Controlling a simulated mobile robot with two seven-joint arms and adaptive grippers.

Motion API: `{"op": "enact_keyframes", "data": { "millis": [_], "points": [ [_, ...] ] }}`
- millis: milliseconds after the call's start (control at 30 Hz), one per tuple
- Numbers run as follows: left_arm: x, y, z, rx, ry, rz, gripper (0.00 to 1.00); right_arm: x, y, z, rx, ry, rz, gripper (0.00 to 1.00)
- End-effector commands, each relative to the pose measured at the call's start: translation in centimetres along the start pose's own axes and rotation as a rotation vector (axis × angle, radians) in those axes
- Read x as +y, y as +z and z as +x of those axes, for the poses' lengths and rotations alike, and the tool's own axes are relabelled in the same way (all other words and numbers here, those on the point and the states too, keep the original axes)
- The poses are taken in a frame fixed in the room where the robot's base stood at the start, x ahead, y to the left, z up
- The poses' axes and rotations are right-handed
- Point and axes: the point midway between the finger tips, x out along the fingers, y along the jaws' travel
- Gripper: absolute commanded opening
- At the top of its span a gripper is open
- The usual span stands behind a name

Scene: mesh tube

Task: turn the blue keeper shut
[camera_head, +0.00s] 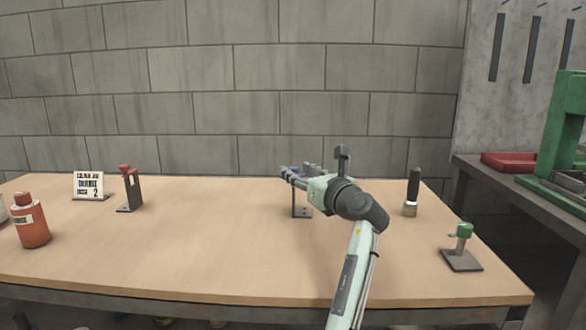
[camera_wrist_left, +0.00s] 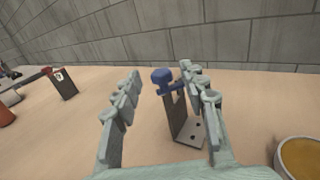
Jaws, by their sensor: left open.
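The blue keeper (camera_wrist_left: 162,78) is a rounded blue knob with a short blue arm. It sits atop an upright grey bracket (camera_wrist_left: 176,114) whose base plate (camera_wrist_left: 189,131) lies on the table. In the head view a bit of blue (camera_head: 293,170) shows among my fingers, above the bracket post (camera_head: 301,203). My left gripper (camera_head: 287,172) is open at the bracket's top. In the left wrist view its fingers (camera_wrist_left: 162,76) stand on either side of the knob, apart from each other; contact cannot be told. My right gripper is not in view.
A red-topped bracket (camera_head: 130,188) stands left, near a sign (camera_head: 88,185) and a red bottle (camera_head: 31,222). A brush-like tool (camera_head: 412,192) and a green-topped stand (camera_head: 463,250) are right. The wrist view shows a round ochre-filled dish (camera_wrist_left: 301,157). The table's middle left is clear.

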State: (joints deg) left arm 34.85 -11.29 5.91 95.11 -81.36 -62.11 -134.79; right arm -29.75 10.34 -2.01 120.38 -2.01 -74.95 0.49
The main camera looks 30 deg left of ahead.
Motion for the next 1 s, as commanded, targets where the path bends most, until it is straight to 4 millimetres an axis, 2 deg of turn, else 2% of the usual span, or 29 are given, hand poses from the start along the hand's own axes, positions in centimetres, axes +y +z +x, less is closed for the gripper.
{"op": "enact_keyframes", "data": {
  "millis": [100, 200, 533, 867, 1000],
  "points": [
    [0.0, 0.1, 1.7, -0.001, 0.002, 0.0, 0.42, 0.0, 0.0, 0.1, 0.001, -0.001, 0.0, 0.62],
    [0.0, 0.1, 2.5, -0.001, -0.001, -0.001, 0.42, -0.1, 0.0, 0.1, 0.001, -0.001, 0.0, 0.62],
    [0.0, 0.0, 2.9, 0.0, -0.001, -0.002, 0.42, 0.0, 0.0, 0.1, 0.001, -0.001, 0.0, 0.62],
    [0.0, 0.0, 2.9, 0.0, -0.001, -0.002, 0.01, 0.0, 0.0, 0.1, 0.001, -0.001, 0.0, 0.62],
    [0.0, 0.0, 2.9, 0.0, -0.001, -0.002, 0.0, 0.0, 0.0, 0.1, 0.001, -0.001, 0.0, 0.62]
  ]
}}
